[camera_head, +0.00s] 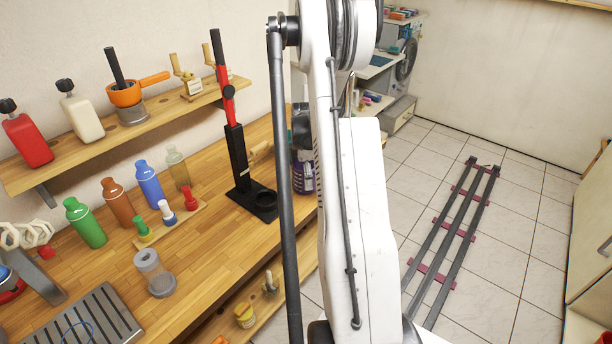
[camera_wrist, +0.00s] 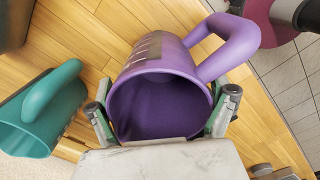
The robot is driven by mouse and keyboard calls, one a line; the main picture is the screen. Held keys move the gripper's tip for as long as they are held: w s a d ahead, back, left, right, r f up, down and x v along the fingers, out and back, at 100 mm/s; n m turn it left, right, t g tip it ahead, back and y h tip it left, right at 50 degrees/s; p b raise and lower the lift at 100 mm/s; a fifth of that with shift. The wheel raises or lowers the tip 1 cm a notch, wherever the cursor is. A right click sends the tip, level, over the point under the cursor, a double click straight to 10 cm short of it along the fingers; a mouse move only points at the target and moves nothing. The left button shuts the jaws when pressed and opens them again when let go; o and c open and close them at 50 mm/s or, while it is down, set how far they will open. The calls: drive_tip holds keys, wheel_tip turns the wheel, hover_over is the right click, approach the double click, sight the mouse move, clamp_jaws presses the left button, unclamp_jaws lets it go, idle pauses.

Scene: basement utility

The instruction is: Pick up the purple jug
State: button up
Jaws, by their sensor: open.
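The purple jug (camera_wrist: 165,85) fills the middle of the wrist view, its open mouth facing the camera. It has dark markings on its side, and its handle (camera_wrist: 240,45) curves out to the upper right. My gripper (camera_wrist: 165,112) is open, with one finger on each side of the jug's mouth. I cannot tell whether the fingers touch it. In the head view a purple container (camera_head: 303,178), seemingly the same jug, shows at the bench's right end, partly hidden by my arm.
A teal jug (camera_wrist: 42,110) stands close to the left in the wrist view. A magenta item (camera_wrist: 272,18) is at the top right. A black stand with a red handle (camera_head: 240,160) stands on the wooden bench (camera_head: 215,235). Several bottles stand further left.

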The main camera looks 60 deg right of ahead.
drive_tip(key=shift+c, duration=0.3)
drive_tip(key=c, duration=1.1)
